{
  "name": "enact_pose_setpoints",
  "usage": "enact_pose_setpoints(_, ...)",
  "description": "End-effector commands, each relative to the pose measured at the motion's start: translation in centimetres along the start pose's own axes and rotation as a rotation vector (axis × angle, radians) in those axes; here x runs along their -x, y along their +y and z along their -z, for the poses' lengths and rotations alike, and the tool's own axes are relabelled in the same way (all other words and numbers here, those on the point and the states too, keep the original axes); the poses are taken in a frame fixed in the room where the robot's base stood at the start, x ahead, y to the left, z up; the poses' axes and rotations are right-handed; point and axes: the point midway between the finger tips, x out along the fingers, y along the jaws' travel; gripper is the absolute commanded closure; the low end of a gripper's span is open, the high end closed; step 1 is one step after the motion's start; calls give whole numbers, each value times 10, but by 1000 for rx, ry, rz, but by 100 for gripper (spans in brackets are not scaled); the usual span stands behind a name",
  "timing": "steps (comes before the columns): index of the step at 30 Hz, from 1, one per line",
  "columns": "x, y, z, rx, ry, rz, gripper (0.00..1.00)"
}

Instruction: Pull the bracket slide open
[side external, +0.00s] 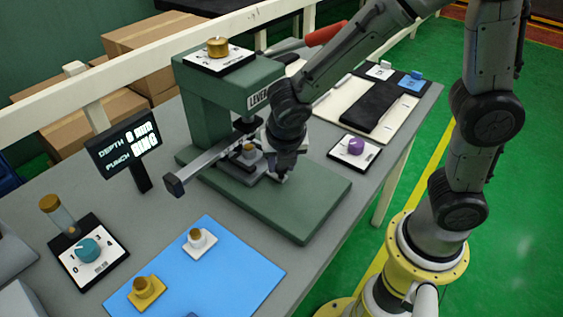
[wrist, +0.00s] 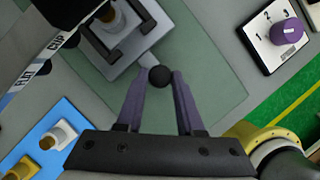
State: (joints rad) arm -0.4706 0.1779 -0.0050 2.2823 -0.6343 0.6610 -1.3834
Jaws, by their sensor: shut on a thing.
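The bracket slide (wrist: 118,38) is a grey plate on the green base of the press, with a light bracket and a brass-topped piece (side external: 249,152) on it. Its round black knob (wrist: 160,76) is at the end of a short stem. My gripper (wrist: 159,84) has its two fingertips on either side of this knob and is shut on it. In the side view my gripper (side external: 281,174) is low over the press base, at the slide's right side, and it hides the knob and part of the slide.
The green lever press (side external: 215,105) stands over the slide, its lever handle (side external: 175,184) reaching out left. A purple knob on a white plate (side external: 356,152) is to the right. The base's front right (side external: 315,205) is clear.

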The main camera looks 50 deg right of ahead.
Motion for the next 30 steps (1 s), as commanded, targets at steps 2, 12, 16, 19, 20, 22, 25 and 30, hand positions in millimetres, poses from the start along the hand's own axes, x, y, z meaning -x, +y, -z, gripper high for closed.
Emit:
enact_pose_setpoints(2,1,0,-1,-1,-1,-2,100)
enact_pose_setpoints(12,1,1,-1,-1,-2,-3,100)
enact_pose_setpoints(16,1,1,-1,-1,-2,-3,100)
enact_pose_setpoints(19,1,1,-1,-1,-2,-3,100)
enact_pose_setpoints(20,1,0,-1,-1,-2,-3,100)
enact_pose_setpoints(22,2,-2,2,0,-2,-4,100)
enact_pose_setpoints(25,7,-10,10,2,-2,-6,100)
enact_pose_setpoints(30,17,-35,34,3,-2,-9,100)
